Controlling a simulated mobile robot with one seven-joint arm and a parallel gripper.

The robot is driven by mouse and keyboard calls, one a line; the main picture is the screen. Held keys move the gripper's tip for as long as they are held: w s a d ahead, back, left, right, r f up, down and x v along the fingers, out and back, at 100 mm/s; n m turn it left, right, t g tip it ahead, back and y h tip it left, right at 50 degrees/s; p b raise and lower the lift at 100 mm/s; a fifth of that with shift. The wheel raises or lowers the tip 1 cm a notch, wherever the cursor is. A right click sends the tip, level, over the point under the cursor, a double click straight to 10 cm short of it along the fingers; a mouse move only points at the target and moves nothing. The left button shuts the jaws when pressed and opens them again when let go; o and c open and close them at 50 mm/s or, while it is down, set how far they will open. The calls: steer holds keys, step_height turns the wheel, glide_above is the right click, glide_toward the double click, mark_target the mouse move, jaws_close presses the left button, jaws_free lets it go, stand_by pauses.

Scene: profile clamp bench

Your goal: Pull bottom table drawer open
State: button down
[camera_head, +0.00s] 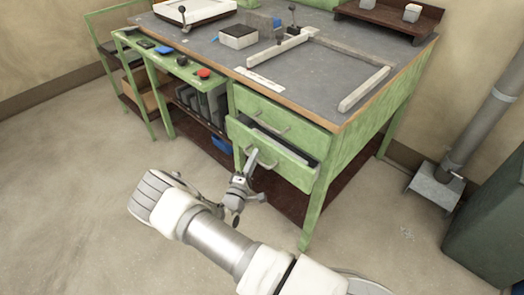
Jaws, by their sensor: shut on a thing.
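The green workbench (329,142) has two stacked drawers at its front right. The top drawer (258,108) is closed and has a metal handle. The bottom drawer (287,165) stands partly open, with a dark gap and pale contents showing above its front. My gripper (251,160) is at the left part of the bottom drawer's front, where its handle is, and is shut on that handle. The fingers hide most of the handle. My arm reaches up to it from the lower right.
A metal frame (362,91), a small box (238,37) and other tools lie on the bench top. Open shelves with dark binders (205,103) are left of the drawers. A grey pipe stand (437,184) and a dark green cabinet stand at right. The floor in front is clear.

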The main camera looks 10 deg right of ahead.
steer(key=s+a+b, duration=0.1)
steer(key=s+a, duration=0.8)
steer(key=a, duration=0.3)
steer(key=s+a+b, duration=0.2)
steer(key=s+a, duration=0.6)
steer(key=a, duration=0.4)
steer(key=shift+s+a, duration=0.25)
steer(key=shift+s, duration=0.15)
steer(key=c, duration=0.9)
jaws_free()
steer(key=p+v, duration=0.1)
steer(key=v, duration=1.6)
steer(key=shift+s+a, duration=0.15)
steer(key=shift+s, duration=0.05)
